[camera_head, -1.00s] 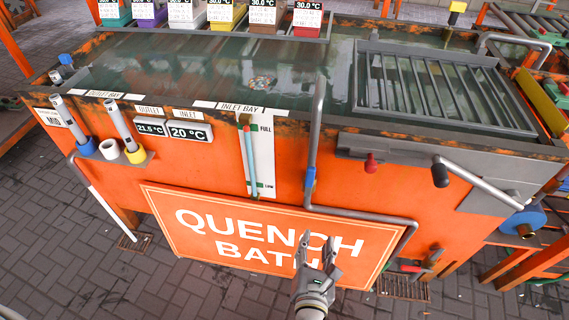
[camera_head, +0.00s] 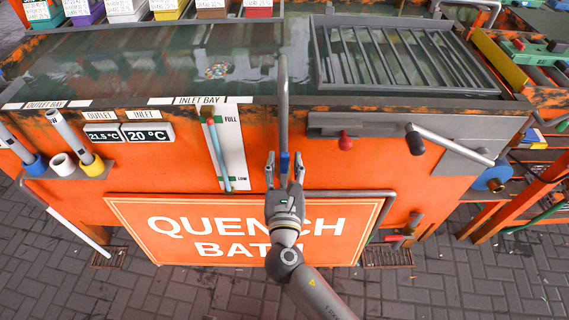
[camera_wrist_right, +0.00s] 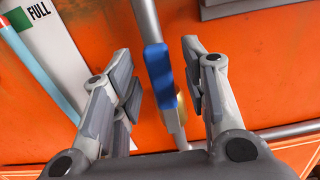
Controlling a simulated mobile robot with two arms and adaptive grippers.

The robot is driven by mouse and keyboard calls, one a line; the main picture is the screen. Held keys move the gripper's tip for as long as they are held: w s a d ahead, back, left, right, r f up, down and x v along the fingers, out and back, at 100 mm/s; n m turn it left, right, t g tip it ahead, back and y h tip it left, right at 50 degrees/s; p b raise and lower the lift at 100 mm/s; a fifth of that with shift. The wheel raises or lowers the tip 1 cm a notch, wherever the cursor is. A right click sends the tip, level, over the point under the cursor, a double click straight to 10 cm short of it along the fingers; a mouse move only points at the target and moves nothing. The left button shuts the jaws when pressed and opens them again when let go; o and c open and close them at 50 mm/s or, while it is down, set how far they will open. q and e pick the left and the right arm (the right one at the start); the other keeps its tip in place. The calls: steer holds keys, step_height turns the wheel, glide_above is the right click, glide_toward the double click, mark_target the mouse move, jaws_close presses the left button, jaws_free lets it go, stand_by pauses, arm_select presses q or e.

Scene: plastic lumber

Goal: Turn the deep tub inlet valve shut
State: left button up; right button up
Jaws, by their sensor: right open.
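The deep tub is the orange quench bath (camera_head: 440,185), filled with greenish water. A grey pipe (camera_head: 283,95) comes over its front rim and runs down the front. The inlet valve's blue lever (camera_head: 285,163) sits on this pipe, roughly in line with it. In the right wrist view the blue lever (camera_wrist_right: 160,75) lies in front of a brass-coloured body (camera_wrist_right: 175,108). My right gripper (camera_head: 284,172) is open, with one finger on each side of the lever. I see gaps on both sides and no clear contact. My left gripper is not in view.
A level gauge (camera_head: 230,150) stands left of the pipe. The pipe bends right above the QUENCH BATH sign (camera_head: 180,225). A black-knobbed lever (camera_head: 450,143), a red knob (camera_head: 345,141) and a red-handled valve (camera_head: 395,238) are to the right.

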steer(key=shift+w, duration=0.3)
jaws_close()
stand_by(0.3)
